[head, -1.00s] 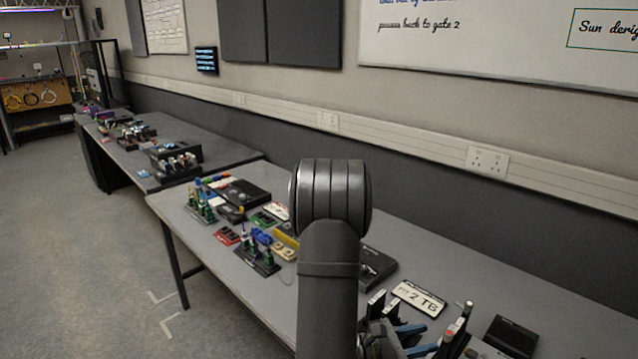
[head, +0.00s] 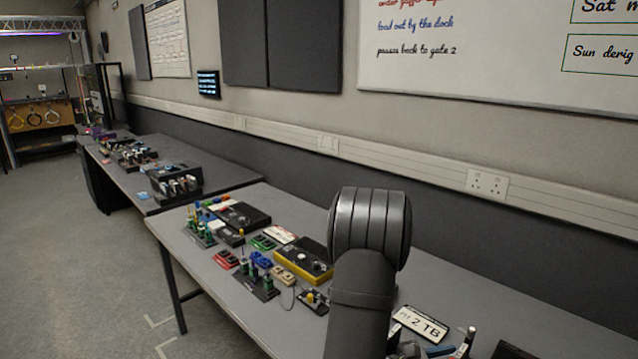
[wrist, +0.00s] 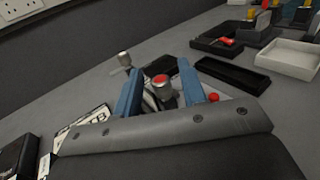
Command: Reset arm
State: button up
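My gripper (wrist: 160,88) shows in the wrist view, with two blue fingers set well apart. It is open. Between and just beyond the fingers are a red-topped metal part (wrist: 162,84) and a silver-capped part (wrist: 124,60); they appear to stand on the table beyond, and I see no finger closed on them. In the head view my arm rises from the bottom edge in front of the table.
In the wrist view, a black tray (wrist: 232,75) and a white tray (wrist: 288,57) lie beyond the fingers. A wall runs behind.

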jog(key=shift+a, duration=0.15)
jog(key=s+a, duration=0.3)
jog(key=a, duration=1.3)
jog(key=w+d, duration=0.1)
jog(key=d, duration=0.4)
jog(key=w+d, duration=0.1)
jog(key=d, duration=0.5)
jog(key=w+d, duration=0.1)
jog(key=d, duration=0.5)
jog(key=shift+w, duration=0.1)
jog(key=shift+m+g, duration=0.8)
jog(key=shift+g, duration=0.3)
jog(key=shift+a+g, duration=0.3)
jog(key=a, duration=1.2)
jog(key=shift+s+a, duration=0.2)
jog(key=shift+a, duration=0.15)
jog(key=shift+o, duration=0.2)
